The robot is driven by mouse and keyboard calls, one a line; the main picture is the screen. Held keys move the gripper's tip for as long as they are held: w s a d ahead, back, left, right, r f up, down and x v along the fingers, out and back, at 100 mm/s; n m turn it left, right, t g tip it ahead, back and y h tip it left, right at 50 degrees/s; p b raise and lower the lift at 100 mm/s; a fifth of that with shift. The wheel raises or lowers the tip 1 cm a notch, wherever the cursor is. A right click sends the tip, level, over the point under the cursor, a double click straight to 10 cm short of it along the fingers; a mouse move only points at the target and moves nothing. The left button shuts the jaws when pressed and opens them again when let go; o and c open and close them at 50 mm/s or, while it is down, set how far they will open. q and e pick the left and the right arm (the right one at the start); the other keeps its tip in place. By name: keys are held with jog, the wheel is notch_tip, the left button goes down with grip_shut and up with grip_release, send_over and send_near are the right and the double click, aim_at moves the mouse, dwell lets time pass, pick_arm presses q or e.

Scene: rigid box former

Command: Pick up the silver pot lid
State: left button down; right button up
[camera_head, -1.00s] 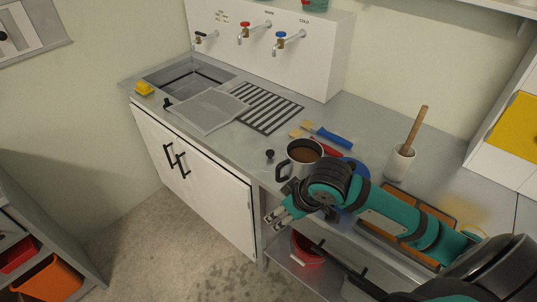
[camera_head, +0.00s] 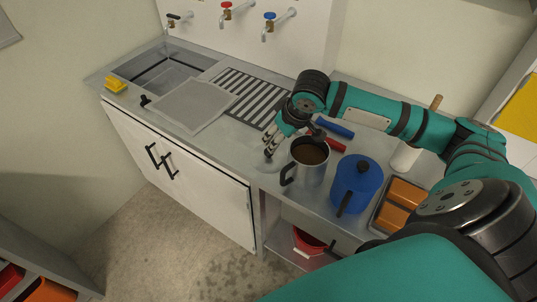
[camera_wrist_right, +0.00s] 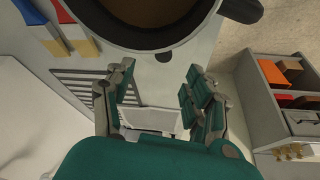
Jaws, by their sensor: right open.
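The silver pot lid (camera_head: 264,161) lies flat on the steel counter left of the pot and is hard to tell from the counter's grey. Its small black knob (camera_wrist_right: 163,56) shows in the right wrist view, between the fingertips and close to the pot. My right gripper (camera_head: 270,147) is open and empty, low over the lid, and hides part of it. In the right wrist view its two fingers (camera_wrist_right: 160,72) are spread apart. My left gripper is not in view.
A steel pot of brown liquid (camera_head: 310,153) stands close right of the gripper. A blue lidded pot (camera_head: 357,184) and an orange-filled tray (camera_head: 404,193) are further right. Red and blue-handled tools (camera_head: 334,128) lie behind. The drain grooves and sink (camera_head: 165,75) are left.

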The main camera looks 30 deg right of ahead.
aim_at(274, 161)
jog(key=x, duration=0.3)
jog(key=shift+w+f, duration=0.25)
jog(key=shift+f, duration=0.1)
jog(key=shift+w+a+f+p, duration=0.15)
jog(key=shift+f+p, duration=0.15)
jog(key=shift+p, duration=0.05)
jog(key=x, duration=0.3)
jog(key=shift+w+a+f+p, duration=0.2)
jog(key=shift+a+f+p, duration=0.1)
jog(key=shift+p, duration=0.1)
jog(key=shift+w+f, duration=0.1)
jog(key=shift+f, duration=0.2)
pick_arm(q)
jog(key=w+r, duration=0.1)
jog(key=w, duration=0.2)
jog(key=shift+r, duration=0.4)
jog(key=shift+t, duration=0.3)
pick_arm(e)
jog(key=shift+c, duration=0.2)
jog(key=c, duration=0.7)
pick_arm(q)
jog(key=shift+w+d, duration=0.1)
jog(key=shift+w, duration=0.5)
pick_arm(e)
jog(key=shift+d, duration=0.1)
grip_shut()
